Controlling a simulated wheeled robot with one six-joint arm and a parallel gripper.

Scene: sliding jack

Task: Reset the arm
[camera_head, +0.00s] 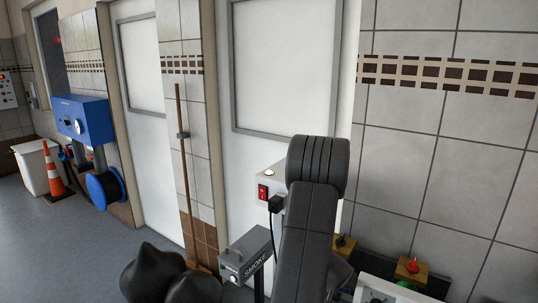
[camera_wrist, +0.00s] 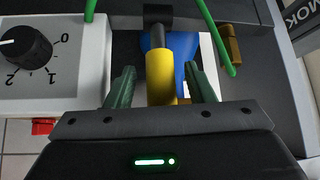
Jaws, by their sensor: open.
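My gripper (camera_wrist: 160,80) shows in the wrist view with its two green fingers apart. A yellow cylinder (camera_wrist: 159,72) with a metallic tip stands between the fingers, with a gap on each side. It reaches up to a dark block (camera_wrist: 158,14). A blue part (camera_wrist: 184,50) lies behind the cylinder and is partly hidden. In the head view my dark grey arm stands at the centre right, and my gripper cannot be made out there.
A white dial box (camera_wrist: 50,60) is left of the fingers in the wrist view. A green cable (camera_wrist: 215,35) runs close on the right. In the head view, a grey SMOKE box (camera_head: 247,258) and a red-switch box (camera_head: 265,188) stand beside my arm; floor (camera_head: 60,235) is clear at left.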

